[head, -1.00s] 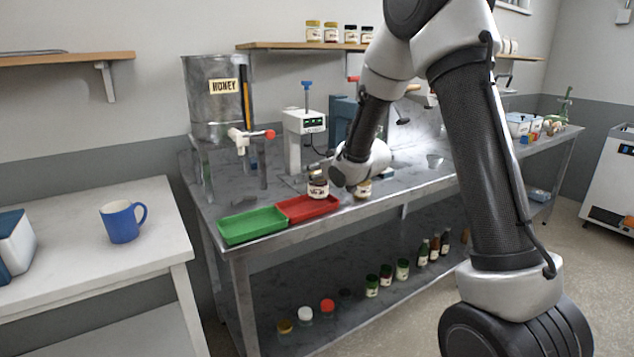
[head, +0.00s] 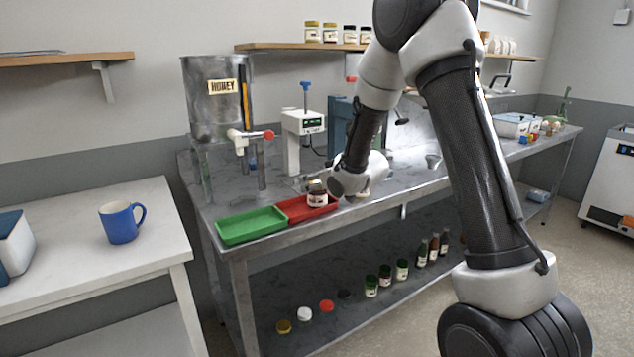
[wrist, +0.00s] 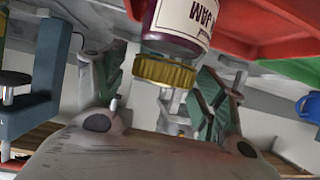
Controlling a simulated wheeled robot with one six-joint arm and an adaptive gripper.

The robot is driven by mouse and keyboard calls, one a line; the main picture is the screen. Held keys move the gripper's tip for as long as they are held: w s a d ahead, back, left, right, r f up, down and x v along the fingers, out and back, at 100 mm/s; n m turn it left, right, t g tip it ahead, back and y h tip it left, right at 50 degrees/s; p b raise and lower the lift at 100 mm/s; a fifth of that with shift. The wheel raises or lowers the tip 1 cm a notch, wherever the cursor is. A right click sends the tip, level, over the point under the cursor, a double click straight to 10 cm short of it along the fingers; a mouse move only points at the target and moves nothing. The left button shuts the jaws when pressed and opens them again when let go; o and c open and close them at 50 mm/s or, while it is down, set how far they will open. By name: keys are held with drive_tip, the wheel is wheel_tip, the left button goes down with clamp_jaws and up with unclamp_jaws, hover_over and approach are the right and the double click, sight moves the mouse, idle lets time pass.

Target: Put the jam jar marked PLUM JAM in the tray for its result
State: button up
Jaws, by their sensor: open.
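The jam jar (head: 317,198) stands in the red tray (head: 294,215), toward its right end. In the wrist view the jar (wrist: 180,25) appears upside down, with dark contents, a gold lid and a white label. "JAM" is readable on it; the word PLUM is not clear. My gripper (wrist: 163,74) is open, its two fingers on either side of the lid with visible gaps. In the head view my gripper comes from the right, and its fingers are mostly hidden behind the wrist. The empty green tray (head: 250,225) adjoins the red tray on the left.
A honey tank (head: 215,100) with a tap stands behind the trays. A white device (head: 303,135) with a green display stands right of it. Something pale, partly hidden, sits beside my gripper. Several jars and bottles stand on the lower shelf (head: 330,335).

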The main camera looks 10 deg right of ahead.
drive_tip(key=s+d+r+m+g+h, duration=0.15)
drive_tip(key=s+d+r, duration=0.25)
drive_tip(key=s, duration=0.4)
drive_tip(key=s+d+r+h, duration=0.2)
drive_tip(key=s+d+r, duration=0.25)
drive_tip(key=s, duration=0.25)
drive_tip(key=s+d+r+m+g+h, duration=0.1)
drive_tip(key=s+d+r, duration=0.2)
drive_tip(key=s+d, duration=0.35)
drive_tip(key=s+a+r+m+g, duration=0.1)
drive_tip(key=s+g, duration=0.4)
drive_tip(key=s, duration=1.8)
drive_tip(key=shift+s+a+r, duration=0.15)
drive_tip(key=shift+a, duration=0.1)
